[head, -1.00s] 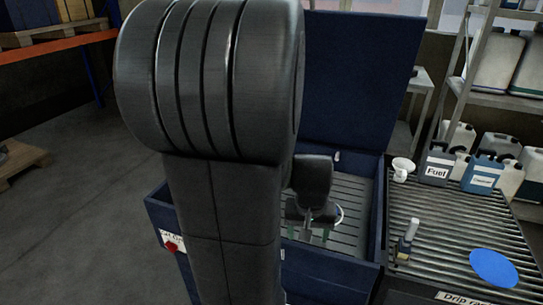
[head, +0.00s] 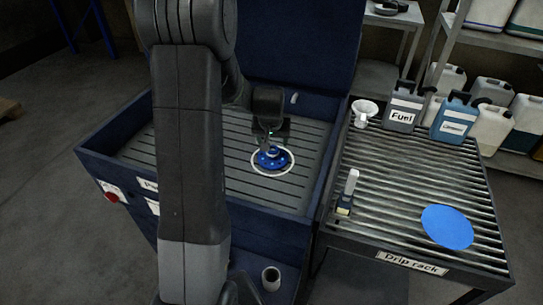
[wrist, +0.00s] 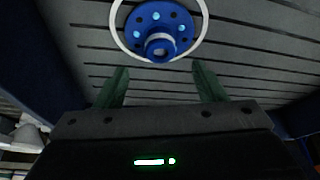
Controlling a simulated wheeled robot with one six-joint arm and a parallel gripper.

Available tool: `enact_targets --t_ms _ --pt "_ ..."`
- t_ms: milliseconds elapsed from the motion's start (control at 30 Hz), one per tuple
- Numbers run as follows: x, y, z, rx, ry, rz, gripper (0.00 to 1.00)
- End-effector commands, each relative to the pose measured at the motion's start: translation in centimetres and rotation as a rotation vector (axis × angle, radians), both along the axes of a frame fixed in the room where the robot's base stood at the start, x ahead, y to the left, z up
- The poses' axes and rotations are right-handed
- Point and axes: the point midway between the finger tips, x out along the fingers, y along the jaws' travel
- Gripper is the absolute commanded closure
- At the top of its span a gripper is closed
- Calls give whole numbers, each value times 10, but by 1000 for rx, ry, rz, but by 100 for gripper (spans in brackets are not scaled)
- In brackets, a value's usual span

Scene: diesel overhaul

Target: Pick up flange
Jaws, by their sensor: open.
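The blue flange (head: 271,158) lies on the slatted floor of the dark blue washer bin, inside a white ring (head: 287,172). In the wrist view the flange (wrist: 158,30) is a round blue disc with several holes and a raised hub, near the top edge. My gripper (head: 268,142) is down in the bin, just above or behind the flange in the head view. In the wrist view its two green fingers (wrist: 161,84) are spread wide with nothing between them, and the flange lies beyond their tips.
The bin's front wall (head: 180,200) and raised lid (head: 300,50) bound the space. On the right stands the drip rack (head: 385,180), with a blue disc (head: 447,227), a small upright tool (head: 348,192), a white funnel (head: 365,112) and a fuel can (head: 404,108).

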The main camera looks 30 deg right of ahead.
Motion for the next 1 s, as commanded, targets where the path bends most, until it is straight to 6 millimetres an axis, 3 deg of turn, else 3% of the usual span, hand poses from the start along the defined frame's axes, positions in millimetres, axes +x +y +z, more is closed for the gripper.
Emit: enact_targets --t_ms 200,467,800,1000 --pt "9 -6 -25 0 1 1 36" --pt "12 -8 -36 0 1 1 36" --pt "23 -16 -72 1 2 1 36" --pt "25 -17 -79 -1 -1 1 36"
